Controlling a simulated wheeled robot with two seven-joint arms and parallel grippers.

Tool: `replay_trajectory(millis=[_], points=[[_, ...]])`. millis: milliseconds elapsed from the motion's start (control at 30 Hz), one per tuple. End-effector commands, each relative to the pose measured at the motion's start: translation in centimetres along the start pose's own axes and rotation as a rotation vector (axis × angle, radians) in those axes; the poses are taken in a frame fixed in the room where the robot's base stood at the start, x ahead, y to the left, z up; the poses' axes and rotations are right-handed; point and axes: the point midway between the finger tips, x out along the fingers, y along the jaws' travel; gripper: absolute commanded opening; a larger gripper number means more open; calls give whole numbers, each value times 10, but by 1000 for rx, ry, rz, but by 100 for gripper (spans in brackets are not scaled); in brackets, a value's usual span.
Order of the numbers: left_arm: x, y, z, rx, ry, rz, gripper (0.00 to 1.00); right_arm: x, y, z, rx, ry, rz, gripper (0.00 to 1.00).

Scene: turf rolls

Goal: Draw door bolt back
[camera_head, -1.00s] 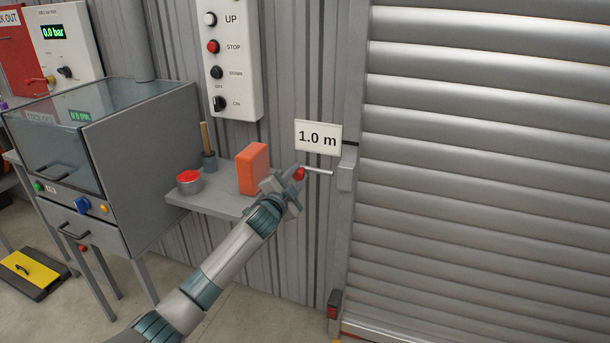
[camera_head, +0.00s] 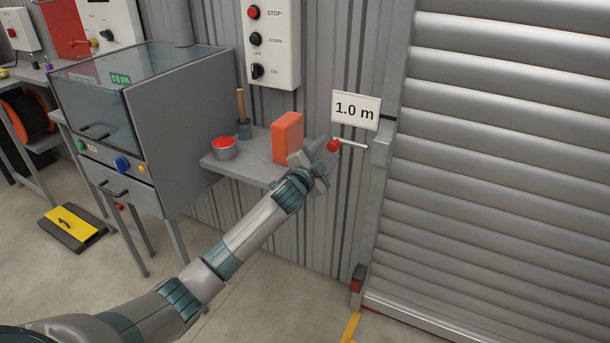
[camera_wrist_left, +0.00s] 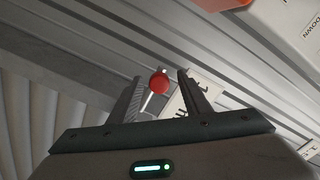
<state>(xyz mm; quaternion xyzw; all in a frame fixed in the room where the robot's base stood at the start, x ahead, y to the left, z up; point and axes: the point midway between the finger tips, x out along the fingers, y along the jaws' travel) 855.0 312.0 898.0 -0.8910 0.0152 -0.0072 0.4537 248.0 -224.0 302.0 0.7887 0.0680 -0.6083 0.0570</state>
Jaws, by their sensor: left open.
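The door bolt is a thin pale rod (camera_head: 353,146) with a red ball knob (camera_head: 333,146) at its left end. Its right end meets a grey bracket (camera_head: 381,150) on the roller door's frame. My left gripper (camera_head: 324,158) is open at the knob, coming from the lower left. In the left wrist view the red knob (camera_wrist_left: 158,83) shows between the two spread fingers (camera_wrist_left: 159,78), with a visible gap on each side. I cannot tell how deep the knob sits between them. My right gripper is not in view.
A grey shelf (camera_head: 240,165) left of the gripper holds an orange block (camera_head: 287,138), a red-topped tin (camera_head: 223,148) and a brush pot. A "1.0 m" sign (camera_head: 355,110) hangs just above the bolt. A control box (camera_head: 272,45) is higher up. The roller door (camera_head: 500,170) fills the right.

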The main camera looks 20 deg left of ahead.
Motion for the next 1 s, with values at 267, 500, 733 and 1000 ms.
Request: replay_trajectory(millis=[267,500,733,1000], points=[[-47,0,2,0,0,0,44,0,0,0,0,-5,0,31],[-92,0,2,1,-1,0,44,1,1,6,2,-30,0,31],[-130,0,2,1,-2,-1,44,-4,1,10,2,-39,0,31],[-147,-1,3,1,-3,-2,44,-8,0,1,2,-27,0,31]])
